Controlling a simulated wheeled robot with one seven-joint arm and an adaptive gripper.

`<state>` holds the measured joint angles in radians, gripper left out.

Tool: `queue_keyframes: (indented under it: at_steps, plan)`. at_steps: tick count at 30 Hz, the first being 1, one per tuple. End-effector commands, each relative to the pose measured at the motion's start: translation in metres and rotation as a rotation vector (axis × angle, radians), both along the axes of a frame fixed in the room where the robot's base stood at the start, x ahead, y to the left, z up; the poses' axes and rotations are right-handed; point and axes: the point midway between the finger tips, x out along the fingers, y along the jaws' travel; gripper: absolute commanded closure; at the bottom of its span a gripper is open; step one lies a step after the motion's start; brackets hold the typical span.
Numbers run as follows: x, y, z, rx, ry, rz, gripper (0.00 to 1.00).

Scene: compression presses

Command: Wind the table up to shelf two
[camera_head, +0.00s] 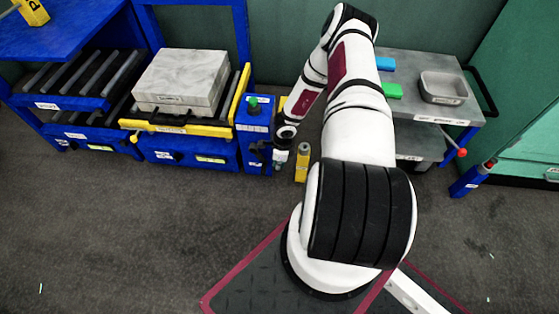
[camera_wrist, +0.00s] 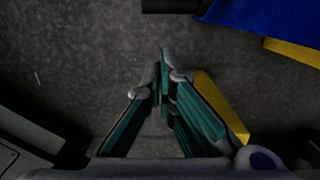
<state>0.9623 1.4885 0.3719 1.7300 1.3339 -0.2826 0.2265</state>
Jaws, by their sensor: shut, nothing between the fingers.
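The table with a yellow edge (camera_head: 168,127) stands left of my arm against a blue base and carries a thick grey slab (camera_head: 185,78). To its left is a blue rack with roller shelves (camera_head: 85,72). Its small labels are too blurred to read. My gripper (camera_head: 279,160) is low, just right of the blue housing with a green knob (camera_head: 254,108), and points down. In the wrist view my gripper (camera_wrist: 164,72) is shut and empty above the floor. A yellow post with a grey top (camera_head: 302,165) stands right of it; a yellow part (camera_wrist: 222,106) shows beside the fingers. I cannot make out a crank.
A green cabinet (camera_head: 525,100) is at far right. The floor at front left is clear.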

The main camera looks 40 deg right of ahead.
Motion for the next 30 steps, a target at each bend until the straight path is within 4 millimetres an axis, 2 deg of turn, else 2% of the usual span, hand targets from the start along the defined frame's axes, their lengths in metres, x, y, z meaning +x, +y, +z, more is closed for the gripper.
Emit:
queue_keyframes:
  at_steps: [3, 9, 30]
  plan:
    - [0.013, 0.01, -0.014, 0.001, -0.002, 0.002, 1.0]
    - [0.023, 0.017, -0.022, -0.002, -0.001, 0.001, 1.0]
    - [0.02, 0.02, -0.026, 0.025, -0.032, -0.001, 1.0]
